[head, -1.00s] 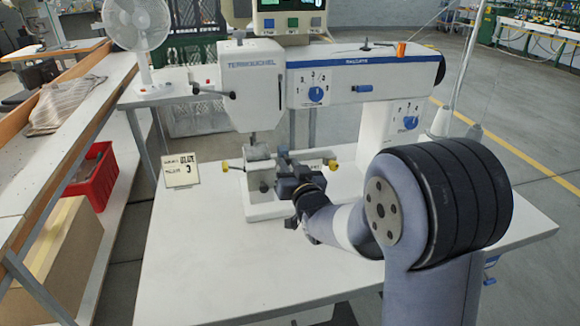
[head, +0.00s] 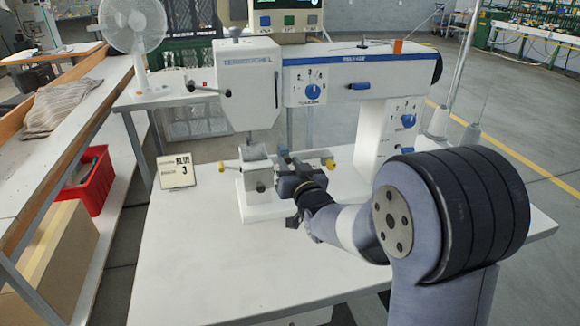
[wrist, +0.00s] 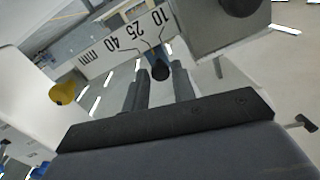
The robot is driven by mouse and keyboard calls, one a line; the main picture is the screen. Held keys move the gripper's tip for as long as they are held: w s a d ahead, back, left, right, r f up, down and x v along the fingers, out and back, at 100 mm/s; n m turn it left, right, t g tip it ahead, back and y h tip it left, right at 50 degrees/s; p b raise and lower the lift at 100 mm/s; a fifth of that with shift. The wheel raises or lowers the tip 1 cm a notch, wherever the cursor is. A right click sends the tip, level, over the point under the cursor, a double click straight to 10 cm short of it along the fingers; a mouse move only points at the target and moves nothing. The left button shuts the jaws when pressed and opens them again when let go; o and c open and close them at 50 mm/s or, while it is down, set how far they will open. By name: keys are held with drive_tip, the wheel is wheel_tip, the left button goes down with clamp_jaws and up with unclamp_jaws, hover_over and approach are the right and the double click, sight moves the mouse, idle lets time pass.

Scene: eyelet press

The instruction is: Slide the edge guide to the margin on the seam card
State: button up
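The seam card (head: 177,171) stands on the table left of the machine; a large 3 shows, but its smaller text is unclear. In the wrist view, a white scale (wrist: 125,38) reads 10, 25 and 40 mm.
The sewing machine (head: 250,85) rises above the work area. Yellow knobs stick out left (wrist: 62,93) and right (head: 330,164) of the block. A fan (head: 135,25) and red bin (head: 90,180) are at left. The white table (head: 200,270) is clear in front.

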drive_tip(key=b+v, duration=0.1)
drive_tip(key=v, duration=0.9)
drive_tip(key=shift+s+d, duration=0.15)
drive_tip(key=shift+s, duration=0.25)
drive_tip(key=p+x, duration=0.1)
drive_tip(key=x, duration=0.9)
drive_tip(key=shift+w, duration=0.35)
drive_tip(key=shift+a+r+p, duration=0.1)
drive_tip(key=shift+a+p, duration=0.2)
drive_tip(key=shift+a, duration=0.1)
